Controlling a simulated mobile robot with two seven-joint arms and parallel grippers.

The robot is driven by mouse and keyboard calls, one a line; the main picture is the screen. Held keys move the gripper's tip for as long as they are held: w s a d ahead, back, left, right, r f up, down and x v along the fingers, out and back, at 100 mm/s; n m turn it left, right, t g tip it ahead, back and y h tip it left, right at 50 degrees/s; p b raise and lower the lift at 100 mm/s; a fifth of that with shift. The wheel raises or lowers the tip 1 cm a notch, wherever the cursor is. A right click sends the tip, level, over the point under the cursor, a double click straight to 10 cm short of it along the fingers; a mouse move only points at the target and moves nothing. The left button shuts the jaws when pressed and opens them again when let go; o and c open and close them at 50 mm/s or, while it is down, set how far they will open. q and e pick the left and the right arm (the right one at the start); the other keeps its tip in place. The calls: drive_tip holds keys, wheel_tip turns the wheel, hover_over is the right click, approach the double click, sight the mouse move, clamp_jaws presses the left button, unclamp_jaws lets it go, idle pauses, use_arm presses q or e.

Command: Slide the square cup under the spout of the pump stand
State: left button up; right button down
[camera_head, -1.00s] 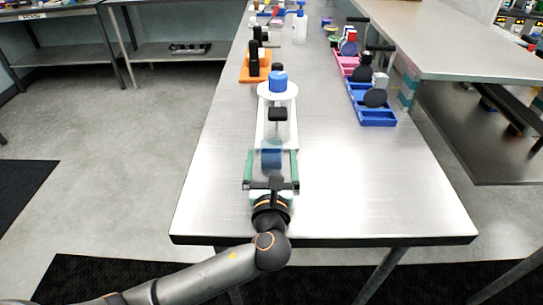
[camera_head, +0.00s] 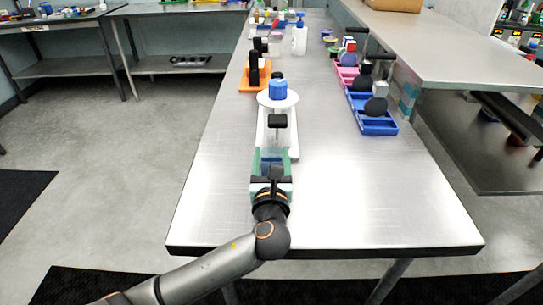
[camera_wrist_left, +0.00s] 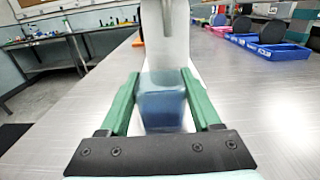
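The square cup (camera_wrist_left: 162,104) is translucent blue and upright between the green fingers of my left gripper (camera_wrist_left: 160,82) in the left wrist view. Both fingers look closed against its sides. In the head view my left gripper (camera_head: 271,158) is at the near end of the pump stand, and the cup is hard to make out between the fingers. The pump stand (camera_head: 278,100) has a white round top with a blue cap, a black part below it and a white base. Its white column (camera_wrist_left: 167,35) rises beyond the cup. The spout outlet is not clear. My right gripper is not in view.
An orange holder (camera_head: 254,80) with black items stands beyond the pump stand on the left. A blue tray (camera_head: 377,127) and a pink tray (camera_head: 345,74) with dark discs line the right side. The metal table (camera_head: 370,190) is clear at the near right.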

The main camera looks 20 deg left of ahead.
use_arm(q)
drive_tip(key=c, duration=0.7)
drive_tip(key=shift+c, duration=0.2)
drive_tip(key=shift+d, duration=0.15)
drive_tip(key=shift+w+d+p, duration=0.15)
drive_tip(key=shift+d+p, duration=0.25)
drive_tip(key=shift+d, duration=0.1)
drive_tip(key=shift+p, duration=0.45)
drive_tip(key=o, duration=1.4)
